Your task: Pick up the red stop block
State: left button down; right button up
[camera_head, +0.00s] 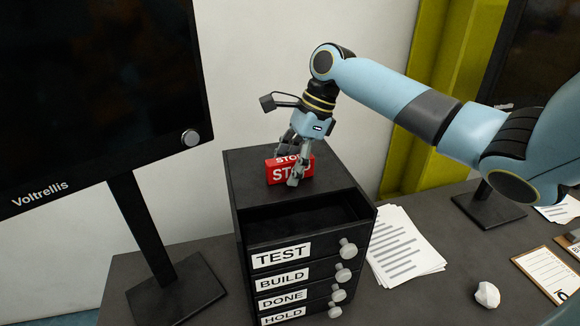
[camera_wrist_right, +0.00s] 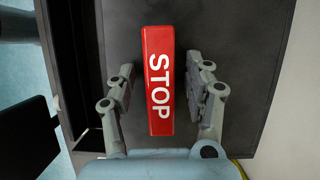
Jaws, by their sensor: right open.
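The red stop block (camera_head: 275,173) with white STOP lettering lies on top of the dark drawer cabinet (camera_head: 240,185). My right gripper (camera_head: 287,168) reaches down over the block from above, and its fingers partly cover it in the head view. In the right wrist view, the block (camera_wrist_right: 159,80) lies between the two open fingers of my right gripper (camera_wrist_right: 164,92). A gap shows on each side of the block, wider on the right, so neither finger appears to touch it. My left gripper is not in view.
The cabinet's top TEST drawer (camera_head: 310,215) is pulled open; the BUILD, DONE and HOLD drawers are below. A monitor (camera_head: 100,100) stands left. Papers (camera_head: 402,245), a crumpled white ball (camera_head: 487,294) and a clipboard (camera_head: 550,275) lie on the desk to the right.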

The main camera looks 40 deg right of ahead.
grip_shut()
dwell(0.4)
